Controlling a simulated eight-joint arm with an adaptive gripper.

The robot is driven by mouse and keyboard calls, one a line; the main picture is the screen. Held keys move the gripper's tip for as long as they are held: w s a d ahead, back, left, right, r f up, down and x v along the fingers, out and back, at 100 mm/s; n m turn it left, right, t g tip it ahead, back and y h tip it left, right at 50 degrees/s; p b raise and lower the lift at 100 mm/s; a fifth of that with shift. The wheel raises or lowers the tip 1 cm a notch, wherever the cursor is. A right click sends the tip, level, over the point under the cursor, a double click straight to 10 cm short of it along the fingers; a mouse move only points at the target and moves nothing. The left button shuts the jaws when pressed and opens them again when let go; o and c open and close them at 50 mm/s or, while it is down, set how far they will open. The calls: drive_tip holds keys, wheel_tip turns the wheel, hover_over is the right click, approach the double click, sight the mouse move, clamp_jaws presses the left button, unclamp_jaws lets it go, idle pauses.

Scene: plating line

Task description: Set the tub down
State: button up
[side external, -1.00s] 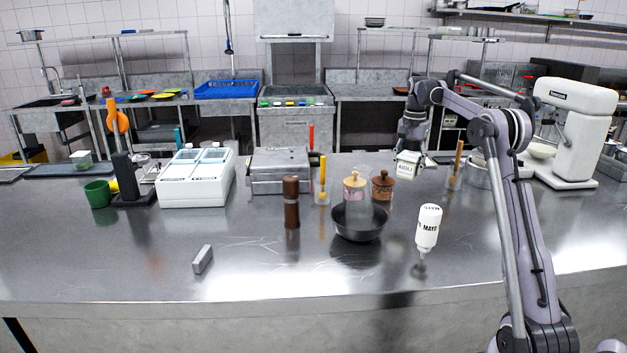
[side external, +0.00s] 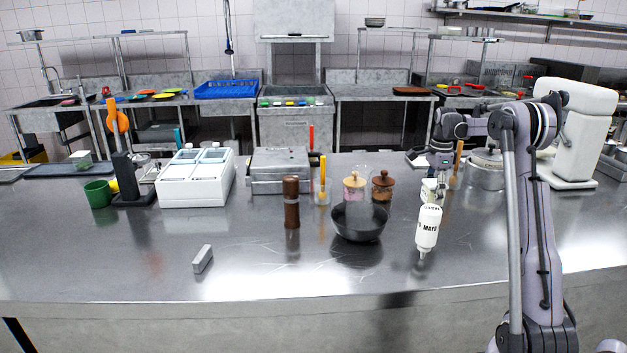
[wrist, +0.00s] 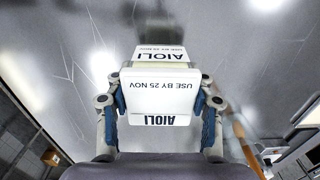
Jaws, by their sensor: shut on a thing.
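The tub is white, with black AIOLI and USE BY 25 NOV lettering. In the wrist view the tub (wrist: 160,92) sits between the two blue-padded fingers of my gripper (wrist: 162,104), which is shut on it. A second AIOLI label shows just beyond its near face. In the side external view the tub (side external: 428,187) is low over the counter, behind the mayo bottle (side external: 428,228), which hides its lower part. My gripper (side external: 438,180) is above it. I cannot tell whether the tub touches the counter.
A dark bowl (side external: 359,224) and wooden-lidded jars (side external: 382,188) stand left of the tub. A steel pot (side external: 487,172) stands to its right, and a wooden-handled tool (side external: 458,160) is close behind.

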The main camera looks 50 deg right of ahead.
sight(431, 201)
drive_tip(key=shift+f, duration=1.8)
drive_tip(key=shift+f, duration=0.1)
drive_tip(key=o, duration=1.3)
wheel_tip(431, 201, up, 12)
drive_tip(key=shift+r, duration=0.15)
